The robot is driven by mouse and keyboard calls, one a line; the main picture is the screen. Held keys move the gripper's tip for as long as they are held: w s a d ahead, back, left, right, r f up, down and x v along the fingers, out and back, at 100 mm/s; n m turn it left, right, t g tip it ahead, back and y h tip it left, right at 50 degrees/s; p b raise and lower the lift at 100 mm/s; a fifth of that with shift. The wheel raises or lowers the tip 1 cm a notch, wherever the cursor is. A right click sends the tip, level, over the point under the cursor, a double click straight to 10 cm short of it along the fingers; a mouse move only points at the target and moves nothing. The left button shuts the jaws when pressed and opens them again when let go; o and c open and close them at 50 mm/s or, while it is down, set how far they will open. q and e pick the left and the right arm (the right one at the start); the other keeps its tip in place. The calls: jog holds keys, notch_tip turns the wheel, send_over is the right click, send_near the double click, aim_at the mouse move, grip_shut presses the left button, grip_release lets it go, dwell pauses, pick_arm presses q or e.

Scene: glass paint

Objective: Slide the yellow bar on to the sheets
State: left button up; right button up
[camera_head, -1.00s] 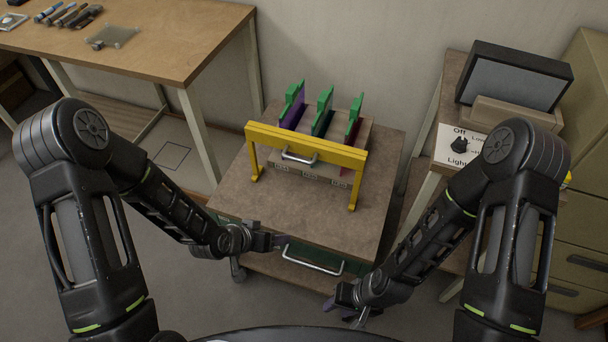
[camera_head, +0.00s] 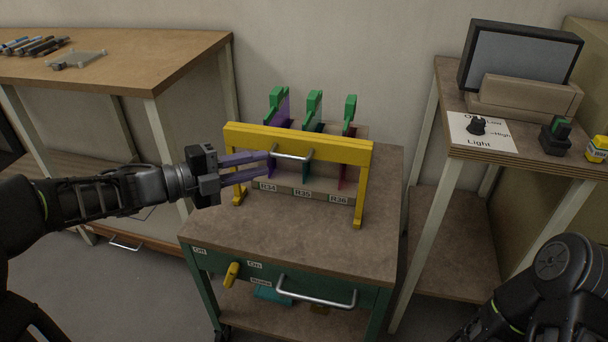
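The yellow bar (camera_head: 330,146) is a frame on two legs, upright on the brown-topped cart (camera_head: 300,222), with a silver handle (camera_head: 293,156) on its front. Behind it stand three coloured sheets, purple (camera_head: 284,112), dark green (camera_head: 312,120) and dark red (camera_head: 348,132), each with a green clip on top. They rise from a wooden holder (camera_head: 330,196) labelled R34, R35 and R36. My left gripper (camera_head: 268,164) is open, its two fingers apart and pointing right, with tips close to the handle's left end. I cannot tell whether they touch it. My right gripper is out of view.
A light switch panel (camera_head: 482,130), a grey-screened box (camera_head: 522,62) and a yellow-topped item (camera_head: 597,149) are on the right table. The wooden workbench (camera_head: 120,62) at left holds tools. The cart's front top is clear, above a yellow knob (camera_head: 231,274) and drawer handle (camera_head: 316,295).

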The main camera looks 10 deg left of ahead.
aim_at(285, 158)
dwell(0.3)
pick_arm(q)
jog(key=shift+b+x, duration=0.5)
jog(key=shift+x, duration=3.35)
jog(key=shift+c, duration=0.2)
grip_shut()
